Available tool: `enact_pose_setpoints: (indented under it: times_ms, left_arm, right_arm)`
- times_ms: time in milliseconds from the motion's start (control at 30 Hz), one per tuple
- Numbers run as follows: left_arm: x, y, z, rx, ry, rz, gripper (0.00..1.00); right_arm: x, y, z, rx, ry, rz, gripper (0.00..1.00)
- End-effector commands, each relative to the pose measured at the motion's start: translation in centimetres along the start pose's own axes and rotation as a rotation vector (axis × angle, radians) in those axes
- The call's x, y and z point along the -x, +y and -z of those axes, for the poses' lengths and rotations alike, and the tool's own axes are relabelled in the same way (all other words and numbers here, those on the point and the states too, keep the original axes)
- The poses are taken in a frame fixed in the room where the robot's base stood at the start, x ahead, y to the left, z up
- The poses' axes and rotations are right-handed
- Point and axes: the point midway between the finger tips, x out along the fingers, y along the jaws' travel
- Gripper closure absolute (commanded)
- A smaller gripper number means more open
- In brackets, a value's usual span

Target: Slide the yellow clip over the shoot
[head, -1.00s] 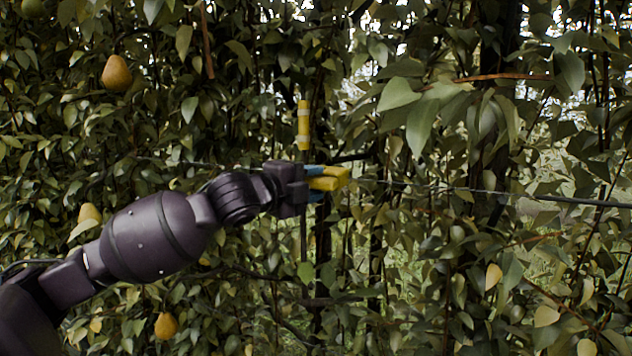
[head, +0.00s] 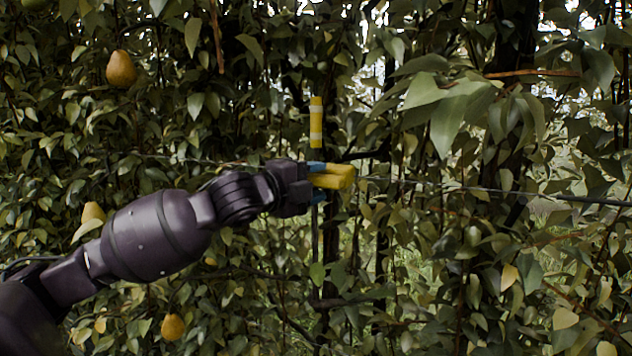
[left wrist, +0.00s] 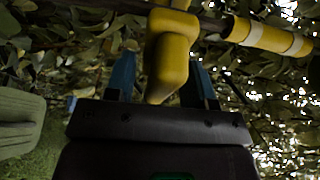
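My left gripper (head: 318,182) is shut on the yellow clip (head: 334,175), which sticks out to the right past the blue fingertips. In the left wrist view the clip (left wrist: 172,50) sits between the two blue fingers (left wrist: 160,85). The shoot is a thin upright stem with a yellow tape marker (head: 316,122) with a pale band, just above the clip. In the left wrist view the marker (left wrist: 268,36) lies beyond the clip, to its right. The clip's far end overlaps the stem's line there; I cannot tell whether it is around the stem. My right gripper is not in view.
A wire (head: 480,188) runs across at about the clip's height. Dense leaves surround the shoot, with large ones (head: 445,105) at upper right. Pears hang at the left, one at upper left (head: 121,68) and one low down (head: 173,327).

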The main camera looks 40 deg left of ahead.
Motion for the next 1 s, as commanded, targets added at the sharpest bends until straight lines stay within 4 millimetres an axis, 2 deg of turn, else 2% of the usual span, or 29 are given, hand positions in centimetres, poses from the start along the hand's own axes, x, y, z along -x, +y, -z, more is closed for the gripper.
enact_pose_setpoints:
  times_ms: [367,1000]
  left_arm:
    - [0.6,0.0,0.1,0.0,0.003,0.003,0.51]
    - [6.4,0.1,0.0,0.002,0.002,0.0,0.51]
  right_arm:
    - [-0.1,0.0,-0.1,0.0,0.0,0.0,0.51]
    - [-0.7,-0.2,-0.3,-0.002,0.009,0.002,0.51]
